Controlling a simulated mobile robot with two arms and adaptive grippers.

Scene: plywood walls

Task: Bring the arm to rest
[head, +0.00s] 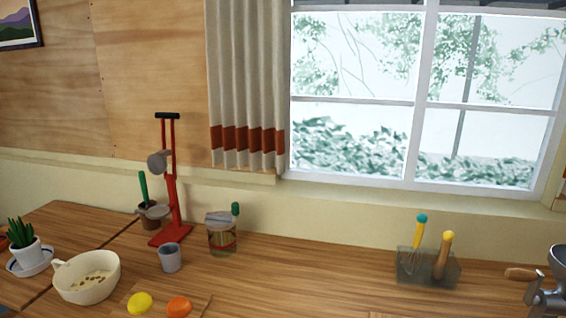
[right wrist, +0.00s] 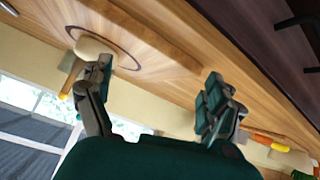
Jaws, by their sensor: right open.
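My right gripper (right wrist: 155,92) shows in the right wrist view with its two dark green and grey fingers spread wide apart. Nothing is held between them. Behind the fingers is a tilted view of a wooden surface (right wrist: 170,60). A pale round object (right wrist: 94,46) lies beyond the left finger, inside a dark ring on the wood; I cannot tell whether the finger touches it. Neither gripper shows in the head view, and my left gripper is not seen.
In the head view the wooden counter (head: 320,275) holds a white bowl (head: 88,290), a grey cup (head: 170,257), a red stand (head: 172,205), a glass jar (head: 222,238), a utensil holder (head: 428,268) and a metal grinder (head: 548,295). The counter's middle is clear.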

